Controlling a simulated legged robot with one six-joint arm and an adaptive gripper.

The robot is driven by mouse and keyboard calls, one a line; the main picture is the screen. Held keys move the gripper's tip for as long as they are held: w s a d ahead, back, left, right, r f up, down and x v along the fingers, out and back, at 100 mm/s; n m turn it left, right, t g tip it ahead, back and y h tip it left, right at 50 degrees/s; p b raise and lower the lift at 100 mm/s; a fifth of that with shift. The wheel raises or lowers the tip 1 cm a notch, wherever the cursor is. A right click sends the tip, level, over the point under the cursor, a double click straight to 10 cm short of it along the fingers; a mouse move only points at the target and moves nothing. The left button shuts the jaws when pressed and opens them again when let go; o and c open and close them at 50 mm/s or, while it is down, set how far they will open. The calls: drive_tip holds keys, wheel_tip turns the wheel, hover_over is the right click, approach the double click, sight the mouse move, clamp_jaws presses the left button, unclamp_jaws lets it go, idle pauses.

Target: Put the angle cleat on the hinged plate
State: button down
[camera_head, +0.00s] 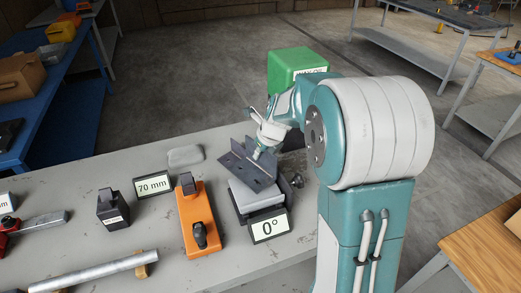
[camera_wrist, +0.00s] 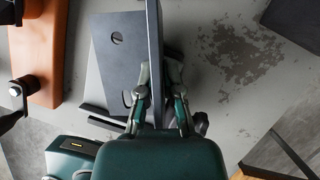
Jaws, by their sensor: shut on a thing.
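The angle cleat (camera_head: 245,168) is a dark grey L-shaped piece with holes. My gripper (camera_head: 262,150) is shut on its upright leg, which shows edge-on between the fingers (camera_wrist: 157,82) in the wrist view. The cleat's flat leg (camera_wrist: 117,65), with a round hole and a slot, spreads left of the fingers. The hinged plate (camera_head: 254,202) is a light grey block-like piece on the bench, behind a "0°" sign. The cleat is over it and looks tilted in the head view; I cannot tell whether they touch. The cleat hides most of the plate's top.
The "0°" sign (camera_head: 270,227) stands at the plate's front. An orange fixture (camera_head: 195,222) with a black knob is close on the left. A "70 mm" sign (camera_head: 153,185), a black block (camera_head: 112,210) and a grey pad (camera_head: 185,156) sit farther left. A green box (camera_head: 297,65) is behind.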

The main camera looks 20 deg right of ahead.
wheel_tip(320, 180, down, 2)
drive_tip(key=shift+a, duration=0.15)
drive_tip(key=shift+a+f, duration=0.1)
drive_tip(key=c, duration=0.8)
unclamp_jaws()
drive_tip(key=shift+s, duration=0.1)
